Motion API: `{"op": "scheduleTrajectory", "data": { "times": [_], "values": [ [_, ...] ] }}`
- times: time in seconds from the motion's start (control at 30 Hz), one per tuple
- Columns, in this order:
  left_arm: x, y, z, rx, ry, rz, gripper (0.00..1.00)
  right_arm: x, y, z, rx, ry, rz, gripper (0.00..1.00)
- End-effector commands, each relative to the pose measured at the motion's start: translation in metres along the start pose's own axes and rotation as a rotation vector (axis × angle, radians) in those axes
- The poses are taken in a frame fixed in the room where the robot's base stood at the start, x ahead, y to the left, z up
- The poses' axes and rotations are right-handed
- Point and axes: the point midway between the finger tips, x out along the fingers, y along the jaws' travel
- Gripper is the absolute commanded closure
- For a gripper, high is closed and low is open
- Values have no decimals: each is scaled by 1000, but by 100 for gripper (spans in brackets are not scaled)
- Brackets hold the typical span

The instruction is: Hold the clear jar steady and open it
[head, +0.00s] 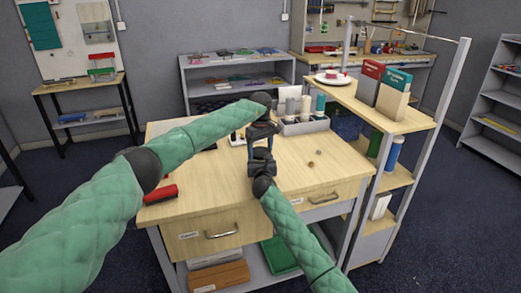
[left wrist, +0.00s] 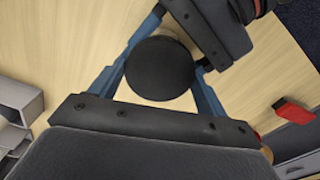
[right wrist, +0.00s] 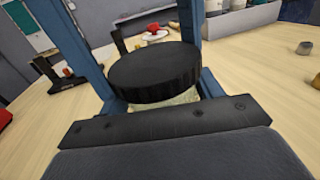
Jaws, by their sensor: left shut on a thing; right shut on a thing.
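The clear jar (right wrist: 180,97) stands upright over the desk, with a wide black ridged lid (right wrist: 155,72) on top. The lid also shows from above in the left wrist view (left wrist: 160,68). My left gripper (head: 262,130) reaches down from above, its blue fingers shut on the lid on two sides. My right gripper (head: 260,160) comes in low from the front, shut on the jar body below the lid. Only a sliver of glass shows under the lid. In the head view the grippers hide nearly all of the jar, and I cannot tell whether the lid is loose.
The wooden desk (head: 210,180) has a red object (head: 160,194) at its left front edge. A grey organizer (head: 303,126) with bottles stands behind the grippers. Two small round items (head: 318,152) lie to the right. A shelf unit (head: 398,128) stands along the right side.

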Motion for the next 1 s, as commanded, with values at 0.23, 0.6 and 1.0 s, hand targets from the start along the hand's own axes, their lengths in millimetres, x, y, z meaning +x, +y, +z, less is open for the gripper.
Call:
{"op": "scheduleTrajectory", "data": {
  "times": [0.23, 0.6, 1.0],
  "values": [
    [0, 0, 0, -246, 0, 1, 52, 0, 0, 0, 0, 0, 0, 99],
    [0, 0, 0, -284, 0, 1, 52, 0, 0, 0, 0, 0, 0, 99],
    [-1, 0, 0, -283, 0, 0, 2, 0, 0, 0, 0, 0, 0, 99]
  ]
}}
